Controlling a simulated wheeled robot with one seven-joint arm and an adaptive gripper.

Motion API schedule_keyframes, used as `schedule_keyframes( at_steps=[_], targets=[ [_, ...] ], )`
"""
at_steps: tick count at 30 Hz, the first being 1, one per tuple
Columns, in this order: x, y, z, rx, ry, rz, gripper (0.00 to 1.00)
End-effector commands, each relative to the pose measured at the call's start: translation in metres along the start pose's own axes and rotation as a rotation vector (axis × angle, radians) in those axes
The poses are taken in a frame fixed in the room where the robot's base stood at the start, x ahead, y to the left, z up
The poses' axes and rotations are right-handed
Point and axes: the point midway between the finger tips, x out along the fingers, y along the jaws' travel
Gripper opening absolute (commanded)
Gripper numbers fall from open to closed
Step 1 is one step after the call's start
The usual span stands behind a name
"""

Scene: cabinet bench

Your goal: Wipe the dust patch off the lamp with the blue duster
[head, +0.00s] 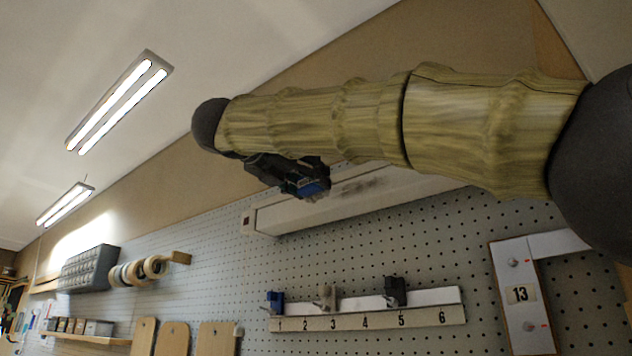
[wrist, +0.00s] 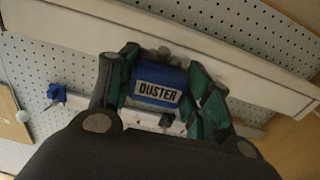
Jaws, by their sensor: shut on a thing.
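The lamp (head: 290,216) is a long white bar fixed high on the pegboard wall; it also crosses the wrist view (wrist: 255,88). My gripper (head: 312,178) is shut on the blue duster (head: 312,188), whose "DUSTER" label (wrist: 158,91) faces the wrist camera between the green-padded fingers. The duster's grey head (wrist: 155,57) points at the lamp. I cannot tell whether it touches the lamp. My arm hides part of the lamp's upper right.
Below the lamp is a white rack (head: 365,316) numbered 1 to 6, with a blue item (head: 275,300), a beige item (head: 327,297) and a black item (head: 396,290) on it. Tape rolls (head: 138,270) hang at left.

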Motion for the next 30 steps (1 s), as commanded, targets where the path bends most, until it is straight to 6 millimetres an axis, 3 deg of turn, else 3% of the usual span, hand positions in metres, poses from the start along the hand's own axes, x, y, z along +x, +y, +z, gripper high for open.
schedule_keyframes(
  at_steps=[16, 30],
  targets=[
    [-0.028, 0.0, -0.001, 0.001, 0.001, 0.0, 0.27],
    [-0.03, 0.0, 0.0, 0.0, 0.0, 0.0, 0.27]
  ],
)
